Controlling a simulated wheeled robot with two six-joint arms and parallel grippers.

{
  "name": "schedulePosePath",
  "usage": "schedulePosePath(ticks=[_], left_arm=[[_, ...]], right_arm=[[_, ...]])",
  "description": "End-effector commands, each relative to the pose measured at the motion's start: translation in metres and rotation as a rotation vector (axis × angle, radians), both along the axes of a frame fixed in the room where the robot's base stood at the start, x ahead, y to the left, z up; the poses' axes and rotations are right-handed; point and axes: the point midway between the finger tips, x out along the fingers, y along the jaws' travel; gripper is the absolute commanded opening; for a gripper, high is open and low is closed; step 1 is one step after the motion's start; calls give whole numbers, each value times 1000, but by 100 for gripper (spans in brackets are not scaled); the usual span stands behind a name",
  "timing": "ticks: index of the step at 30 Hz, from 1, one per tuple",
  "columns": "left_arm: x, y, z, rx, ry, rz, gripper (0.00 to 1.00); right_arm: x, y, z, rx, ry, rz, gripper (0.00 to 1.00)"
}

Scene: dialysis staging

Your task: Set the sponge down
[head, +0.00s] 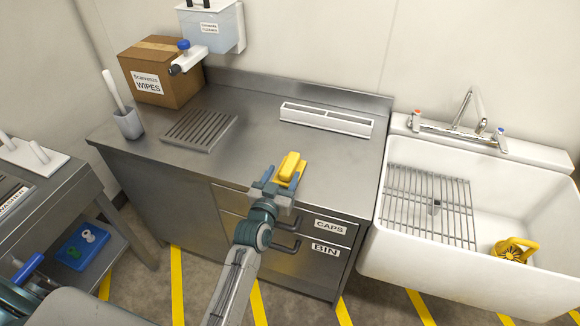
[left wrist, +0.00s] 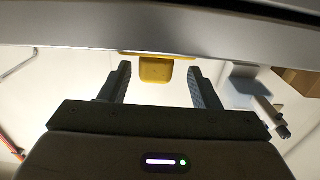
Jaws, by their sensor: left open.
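The yellow sponge (head: 291,165) is on the steel counter (head: 253,146) near its front edge, with a flatter yellow part showing under and beside it. My left gripper (head: 277,187) is just in front of it at the counter's front edge. In the left wrist view the gripper's two fingers (left wrist: 162,84) are spread apart. The sponge (left wrist: 156,70) shows beyond and between them, with visible gaps on both sides, so nothing is gripped. The underside of the sponge is hidden. My right gripper is not in view.
A white slotted tray (head: 326,119) lies behind the sponge, and a ribbed drain plate (head: 199,130) lies to its left. A cardboard wipes box (head: 160,72) stands at the back left. Drawers are below; a white sink (head: 485,272) is at right. Bare counter surrounds the sponge.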

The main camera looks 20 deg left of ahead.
Motion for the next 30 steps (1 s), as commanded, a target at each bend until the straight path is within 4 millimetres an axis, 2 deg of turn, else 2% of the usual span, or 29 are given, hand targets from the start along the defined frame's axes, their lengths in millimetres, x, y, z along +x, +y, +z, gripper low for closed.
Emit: schedulePosePath(ticks=[8,12,21,23,28,29,30], left_arm=[[33,-6,9,-1,-1,0,56],[50,-6,6,0,0,0,56],[54,-6,4,0,0,0,56],[54,-6,4,0,0,0,47],[54,-6,4,0,0,0,13],[54,-6,4,0,0,0,9],[54,-6,4,0,0,0,9]], right_arm=[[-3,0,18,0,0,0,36],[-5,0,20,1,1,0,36],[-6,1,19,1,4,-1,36],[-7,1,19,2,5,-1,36],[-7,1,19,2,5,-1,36],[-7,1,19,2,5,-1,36],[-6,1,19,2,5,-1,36]])
